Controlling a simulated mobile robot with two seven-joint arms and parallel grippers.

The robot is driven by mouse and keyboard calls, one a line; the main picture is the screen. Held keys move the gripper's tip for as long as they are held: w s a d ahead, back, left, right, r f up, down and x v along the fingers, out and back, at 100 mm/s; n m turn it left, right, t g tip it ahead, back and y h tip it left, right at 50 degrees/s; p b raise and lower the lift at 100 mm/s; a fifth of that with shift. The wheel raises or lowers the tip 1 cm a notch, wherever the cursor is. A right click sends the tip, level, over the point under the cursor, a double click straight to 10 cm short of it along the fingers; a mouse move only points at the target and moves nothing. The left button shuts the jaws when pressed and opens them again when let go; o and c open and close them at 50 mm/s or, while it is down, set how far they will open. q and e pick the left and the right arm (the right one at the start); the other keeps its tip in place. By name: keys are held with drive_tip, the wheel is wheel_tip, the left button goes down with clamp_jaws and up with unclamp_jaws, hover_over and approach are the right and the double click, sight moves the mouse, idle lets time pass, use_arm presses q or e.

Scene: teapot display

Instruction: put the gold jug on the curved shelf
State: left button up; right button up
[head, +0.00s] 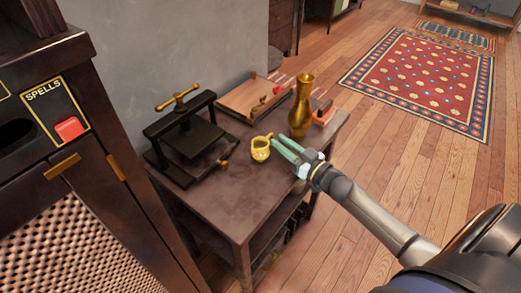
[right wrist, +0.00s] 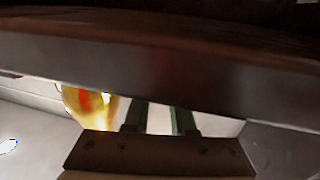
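A small gold jug (head: 260,150) with a handle stands upright on a dark wooden table (head: 225,205). My right gripper (head: 276,147) reaches in from the right, its green fingers apart and empty, just right of the jug. In the right wrist view the two fingers (right wrist: 159,118) show a gap between them; a dark brown band hides their tips. A blurred gold shape (right wrist: 88,105) lies left of them; I cannot tell which gold object it is. I cannot make out a curved shelf. My left gripper is not in view.
A tall gold vase (head: 301,106) stands behind my right gripper. A black press (head: 187,138) is at the table's left, a wooden board (head: 248,96) at the back. An orange-red object (head: 323,114) is by the vase. A dark cabinet (head: 95,140) stands left. The table front is clear.

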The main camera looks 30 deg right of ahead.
drive_tip(key=shift+w+a, duration=0.15)
drive_tip(key=shift+w, duration=0.55)
drive_tip(key=shift+w+a, duration=0.1)
drive_tip(key=shift+w, duration=0.55)
clamp_jaws()
idle(0.4)
